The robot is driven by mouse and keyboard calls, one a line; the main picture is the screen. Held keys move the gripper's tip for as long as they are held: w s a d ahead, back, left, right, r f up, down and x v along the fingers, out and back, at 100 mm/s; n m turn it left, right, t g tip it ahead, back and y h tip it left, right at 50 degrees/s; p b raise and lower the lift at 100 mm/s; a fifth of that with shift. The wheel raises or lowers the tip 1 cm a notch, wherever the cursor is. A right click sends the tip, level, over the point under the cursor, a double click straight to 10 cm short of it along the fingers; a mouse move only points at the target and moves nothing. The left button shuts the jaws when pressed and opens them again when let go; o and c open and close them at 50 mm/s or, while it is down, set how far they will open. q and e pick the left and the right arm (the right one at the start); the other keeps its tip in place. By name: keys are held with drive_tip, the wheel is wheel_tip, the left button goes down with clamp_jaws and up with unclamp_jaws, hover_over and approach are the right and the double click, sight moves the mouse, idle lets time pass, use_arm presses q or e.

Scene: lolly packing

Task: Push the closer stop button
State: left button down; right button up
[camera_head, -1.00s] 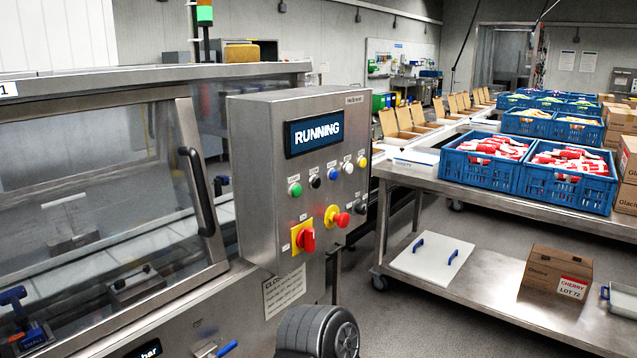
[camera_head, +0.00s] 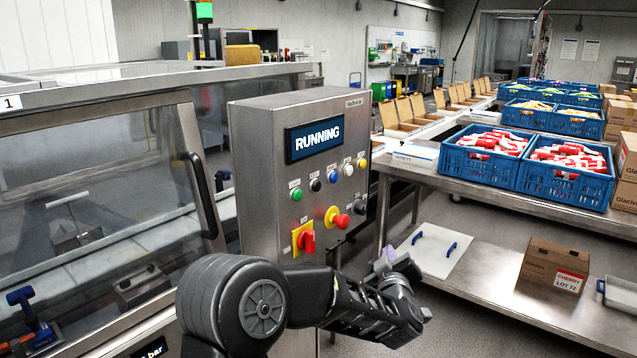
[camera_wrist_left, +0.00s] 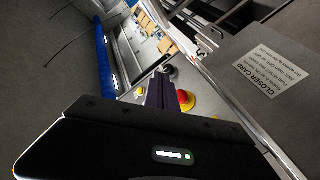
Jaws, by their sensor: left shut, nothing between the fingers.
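The closer's stop button (camera_head: 341,220) is a red mushroom knob on a yellow base, low on the grey control box (camera_head: 270,190). It also shows in the left wrist view (camera_wrist_left: 184,98), just right of my fingers. My left gripper (camera_head: 386,260) is in front of the box, below and to the right of the button and apart from it in the head view. Its fingers are shut and empty, and they show in the left wrist view (camera_wrist_left: 159,88). The box's display (camera_head: 314,138) reads RUNNING. My right gripper is out of view.
A red rotary switch (camera_head: 307,240) on a yellow plate sits left of the stop button, with several coloured buttons above. A steel table (camera_head: 425,175) with blue crates (camera_head: 480,167) stands to the right. A closer card (camera_wrist_left: 270,80) shows in the wrist view.

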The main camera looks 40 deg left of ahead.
sight(317, 187)
use_arm(q)
drive_tip(key=s+a+r+n+y, duration=0.1)
drive_tip(key=a+r+n+y, duration=0.1)
drive_tip(key=r, duration=0.4)
drive_tip(key=s+a+r+n+g+y, duration=0.1)
drive_tip(key=s+a+r+n+y, duration=0.1)
drive_tip(key=a+r, duration=0.2)
wheel_tip(317, 187, up, 2)
drive_tip(key=shift+r+n+p, duration=0.25)
drive_tip(key=shift+n+p, duration=0.05)
drive_tip(key=shift+p, duration=0.05)
drive_tip(key=shift+a, duration=0.15)
drive_tip(key=a, duration=0.8)
drive_tip(key=shift+a+b, duration=0.35)
drive_tip(key=shift+a, duration=0.1)
idle(1.0)
drive_tip(key=shift+a, duration=0.3)
